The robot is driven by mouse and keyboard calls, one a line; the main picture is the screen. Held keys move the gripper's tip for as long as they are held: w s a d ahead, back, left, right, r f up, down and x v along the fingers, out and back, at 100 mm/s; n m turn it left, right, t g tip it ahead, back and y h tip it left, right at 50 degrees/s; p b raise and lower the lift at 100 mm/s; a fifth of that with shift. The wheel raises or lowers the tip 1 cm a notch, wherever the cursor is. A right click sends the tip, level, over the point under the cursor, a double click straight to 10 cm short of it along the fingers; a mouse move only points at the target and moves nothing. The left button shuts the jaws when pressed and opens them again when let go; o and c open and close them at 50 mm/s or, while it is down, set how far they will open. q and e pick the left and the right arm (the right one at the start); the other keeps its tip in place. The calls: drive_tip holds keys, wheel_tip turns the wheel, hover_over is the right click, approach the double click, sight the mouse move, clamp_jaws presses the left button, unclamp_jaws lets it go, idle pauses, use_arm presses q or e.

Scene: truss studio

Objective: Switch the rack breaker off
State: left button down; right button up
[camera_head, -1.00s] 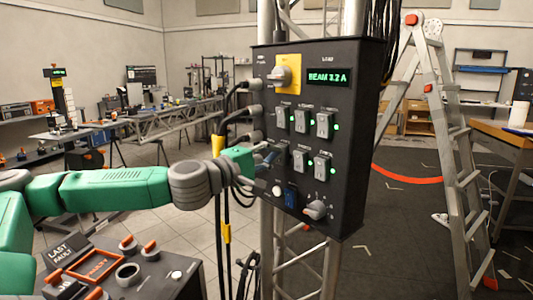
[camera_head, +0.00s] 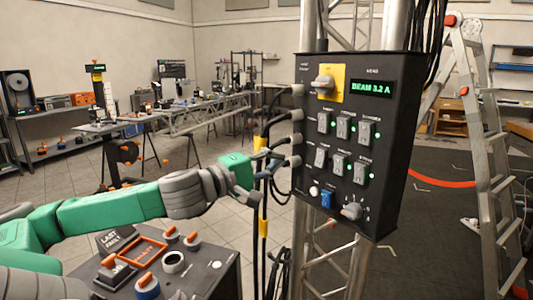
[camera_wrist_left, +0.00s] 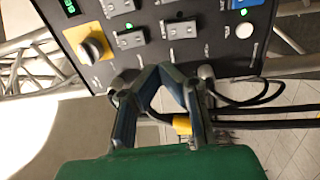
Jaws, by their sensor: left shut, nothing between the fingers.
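A black breaker panel (camera_head: 400,110) hangs on the truss, with a lit display (camera_head: 373,87) reading BEAM 3.2 A. It bears two rows of grey breaker switches, an upper row (camera_head: 343,127) and a lower row (camera_head: 340,163); green lights glow beside several. The small labels are too blurred to tell which is the rack breaker. My left gripper (camera_head: 258,183) is shut and empty, left of the panel's edge by the cable plugs. In the left wrist view its dark fingers (camera_wrist_left: 157,72) meet in front of the panel's edge. My right gripper is not in view.
A yellow-backed rotary switch (camera_head: 323,84), white button (camera_head: 314,190), blue rocker (camera_head: 327,199) and grey knob (camera_head: 351,211) share the panel. Black cables (camera_head: 265,150) hang along its left side. A control console (camera_head: 190,275) stands below my arm; a ladder (camera_head: 490,150) stands at right.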

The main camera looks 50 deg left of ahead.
use_arm(q)
drive_tip(key=shift+s+a, duration=0.25)
drive_tip(key=shift+s, duration=0.85)
drive_tip(key=s+d+f+m+g+h, duration=0.3)
drive_tip(key=d+f+m+g, duration=0.6)
drive_tip(key=d+f, duration=1.25)
drive_tip(key=s+f+m+g+y, duration=0.1)
drive_tip(key=s+f+g, duration=0.25)
drive_tip(key=f, duration=0.35)
drive_tip(key=s+f+m+g, duration=0.25)
drive_tip(key=s+f, duration=0.25)
drive_tip(key=f, duration=0.3)
drive_tip(key=s+a+f+m+g+y, duration=0.3)
drive_tip(key=s+a+f+m+y, duration=0.1)
drive_tip(key=s+f, duration=0.4)
drive_tip(key=s+a, duration=0.1)
drive_tip(key=s, duration=0.1)
drive_tip(key=shift+s+m+b, duration=0.3)
drive_tip(key=shift+s+m, duration=0.05)
